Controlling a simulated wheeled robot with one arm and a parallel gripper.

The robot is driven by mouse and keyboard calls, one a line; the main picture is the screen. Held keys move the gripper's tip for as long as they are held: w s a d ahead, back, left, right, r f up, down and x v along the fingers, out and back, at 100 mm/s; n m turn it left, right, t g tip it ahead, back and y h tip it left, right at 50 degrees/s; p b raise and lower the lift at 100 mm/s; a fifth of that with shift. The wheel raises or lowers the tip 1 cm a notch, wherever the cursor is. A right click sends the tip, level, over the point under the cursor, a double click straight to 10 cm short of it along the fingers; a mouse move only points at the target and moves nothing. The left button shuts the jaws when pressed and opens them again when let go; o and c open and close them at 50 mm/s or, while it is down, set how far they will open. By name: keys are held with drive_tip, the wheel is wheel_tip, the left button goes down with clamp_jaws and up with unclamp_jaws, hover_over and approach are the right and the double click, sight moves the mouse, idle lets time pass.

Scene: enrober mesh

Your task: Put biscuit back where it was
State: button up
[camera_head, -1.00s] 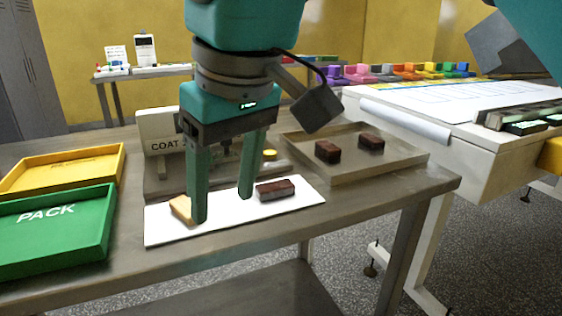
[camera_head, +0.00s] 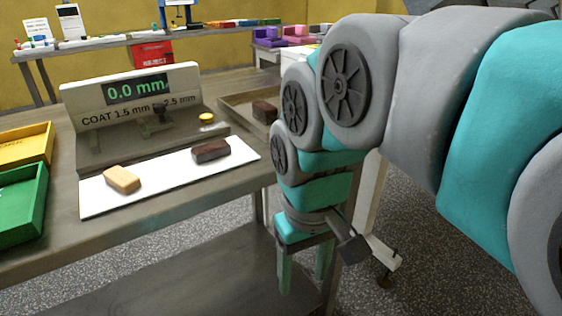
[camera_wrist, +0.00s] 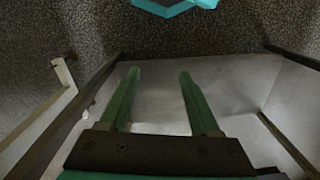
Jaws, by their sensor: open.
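A plain tan biscuit (camera_head: 122,179) lies on the left part of a white board (camera_head: 168,183) on the steel table. A dark, chocolate-coated biscuit (camera_head: 211,151) lies on the right part of the same board, apart from it. Another dark biscuit (camera_head: 264,111) is in the shallow tray (camera_head: 236,104) behind; my arm hides the tray's right part. My gripper (camera_head: 303,283) points down by the table's right front corner, away from the biscuits. Its fingers are apart and empty, also in the wrist view (camera_wrist: 159,75), where no biscuit shows.
The coat gauge (camera_head: 130,98) behind the board reads 0.0 mm and has a yellow button (camera_head: 206,118). A green tray (camera_head: 22,205) and a yellow tray (camera_head: 26,146) are at the left. The table's lower shelf (camera_head: 215,270) looks bare.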

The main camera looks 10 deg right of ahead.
drive_tip(key=s+d+f+m+g, duration=0.1)
drive_tip(key=s+d+f+m, duration=0.2)
drive_tip(key=s+d+f, duration=0.3)
wheel_tip(320, 180, down, 6)
drive_tip(key=s, duration=0.2)
drive_tip(key=shift+s+r+g, duration=0.25)
drive_tip(key=shift+s+g, duration=0.05)
drive_tip(key=shift+s, duration=0.05)
